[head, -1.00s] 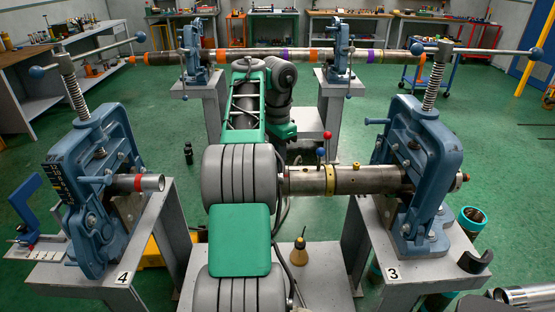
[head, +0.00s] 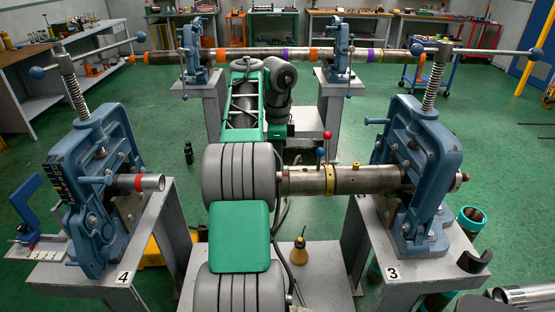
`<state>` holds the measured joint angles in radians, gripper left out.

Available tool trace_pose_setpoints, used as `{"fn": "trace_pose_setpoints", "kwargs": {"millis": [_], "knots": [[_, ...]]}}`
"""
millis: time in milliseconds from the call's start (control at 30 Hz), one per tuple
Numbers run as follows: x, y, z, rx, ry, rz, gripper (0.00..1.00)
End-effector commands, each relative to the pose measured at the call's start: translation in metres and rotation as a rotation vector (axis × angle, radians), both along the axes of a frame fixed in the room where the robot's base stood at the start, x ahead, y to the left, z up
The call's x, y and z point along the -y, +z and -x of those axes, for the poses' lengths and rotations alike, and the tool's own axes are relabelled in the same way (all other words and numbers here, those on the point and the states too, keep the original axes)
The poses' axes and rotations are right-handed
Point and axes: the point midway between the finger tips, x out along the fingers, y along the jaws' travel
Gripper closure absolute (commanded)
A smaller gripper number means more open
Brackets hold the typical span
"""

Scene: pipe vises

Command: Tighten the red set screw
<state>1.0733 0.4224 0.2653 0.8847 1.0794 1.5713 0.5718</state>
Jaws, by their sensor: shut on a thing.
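The red set screw (head: 327,135) shows as a red ball on a thin upright stem. It stands on top of the steel pipe (head: 365,180), at the yellow-banded collar (head: 329,181). A blue ball (head: 320,152) sits lower, just left of it. The pipe is in the right-hand blue vise (head: 420,165), marked 3. My arm rises through the middle of the head view and bends at its upper joint. Whether anything touches the red screw cannot be seen.
Another blue vise (head: 95,190), marked 4, stands at left with a red-banded pipe stub (head: 140,183). A long banded pipe (head: 290,55) spans two vises at the back. A small oil can (head: 300,252) stands below the collar.

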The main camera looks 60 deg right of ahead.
Motion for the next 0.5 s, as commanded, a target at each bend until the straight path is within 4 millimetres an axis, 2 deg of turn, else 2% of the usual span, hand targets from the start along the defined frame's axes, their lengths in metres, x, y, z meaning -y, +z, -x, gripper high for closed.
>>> {"fn": "trace_pose_setpoints", "kwargs": {"millis": [367, 400, 500], "knots": [[0.0011, 0.0041, -0.0002, 0.003, -0.003, 0.009, 1.0], [0.0011, 0.0041, -0.0002, 0.003, -0.003, 0.009, 0.81], [0.001, 0.0036, -0.0002, 0.002, -0.003, 0.008, 0.72]]}}
